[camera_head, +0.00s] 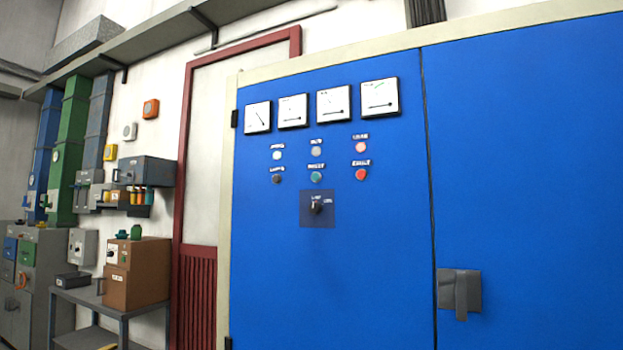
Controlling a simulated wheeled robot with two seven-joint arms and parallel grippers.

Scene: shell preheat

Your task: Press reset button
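A blue control cabinet (380,270) fills the middle and right of the head view. Its left door carries two rows of small round lamps and buttons with small blurred labels. In the lower row are a dark button (277,179), a teal-green button (316,177) under a label that seems to read RESET, and a red button (361,175). Neither of my grippers shows in the view.
Several dial gauges (333,103) sit above the lamps. A dark rotary switch (316,208) sits below the buttons. A grey handle (459,292) is on the right door. At left are a red-framed door (184,180) and a bench (85,300) with a brown box (137,272).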

